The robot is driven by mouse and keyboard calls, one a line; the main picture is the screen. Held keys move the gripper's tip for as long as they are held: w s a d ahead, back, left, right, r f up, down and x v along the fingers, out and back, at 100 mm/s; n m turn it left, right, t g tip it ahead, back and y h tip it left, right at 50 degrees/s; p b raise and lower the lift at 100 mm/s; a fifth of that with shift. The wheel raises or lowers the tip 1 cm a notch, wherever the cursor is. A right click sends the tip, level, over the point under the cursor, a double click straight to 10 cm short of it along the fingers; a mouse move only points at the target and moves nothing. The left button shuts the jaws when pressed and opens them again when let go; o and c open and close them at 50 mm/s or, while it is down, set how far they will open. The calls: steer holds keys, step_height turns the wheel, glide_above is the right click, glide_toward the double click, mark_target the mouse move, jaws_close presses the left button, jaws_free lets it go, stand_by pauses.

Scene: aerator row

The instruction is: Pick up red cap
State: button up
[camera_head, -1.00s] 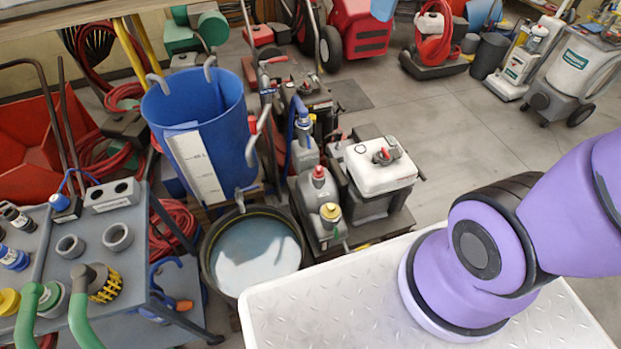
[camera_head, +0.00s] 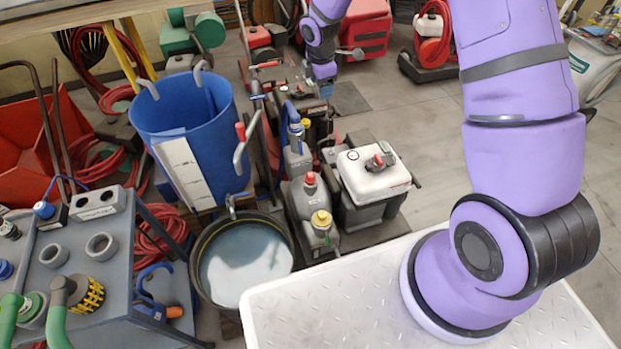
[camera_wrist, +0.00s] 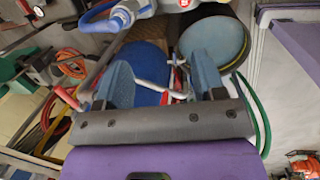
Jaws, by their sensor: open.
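A red cap (camera_head: 310,179) sits on top of a grey jug (camera_head: 302,200) in the head view, beside a yellow cap (camera_head: 321,218). Another red part (camera_head: 381,160) is on top of a white tank (camera_head: 372,176). My gripper (camera_head: 325,84) is high behind the jug, apart from it, fingers down. In the wrist view my gripper (camera_wrist: 160,72) has its two blue-grey fingers spread, with nothing held between them. A small red patch (camera_wrist: 184,3) shows at the top edge there; I cannot tell which red part it is.
A tall blue bin (camera_head: 215,125) and a round tub of liquid (camera_head: 243,262) stand left of the jug. A grey cart (camera_head: 75,240) is at left. A pale textured platform (camera_head: 335,300) is in front.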

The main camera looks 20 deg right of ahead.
step_height(320, 180, down, 13)
steer(key=w+a+n, duration=0.1)
steer(key=a+n, duration=0.1)
steer(key=n, duration=0.1)
steer(key=n+g+y, duration=0.1)
steer(key=n+g, duration=0.1)
steer(key=n, duration=0.2)
glide_above(310, 175)
step_height(310, 175, down, 19)
steer(key=shift+w+f, duration=0.1)
steer(key=shift+f, duration=0.05)
steer(key=shift+d+f, duration=0.1)
steer(key=shift+f, duration=3)
steer(key=shift+c, duration=0.2)
steer(key=c, duration=1)
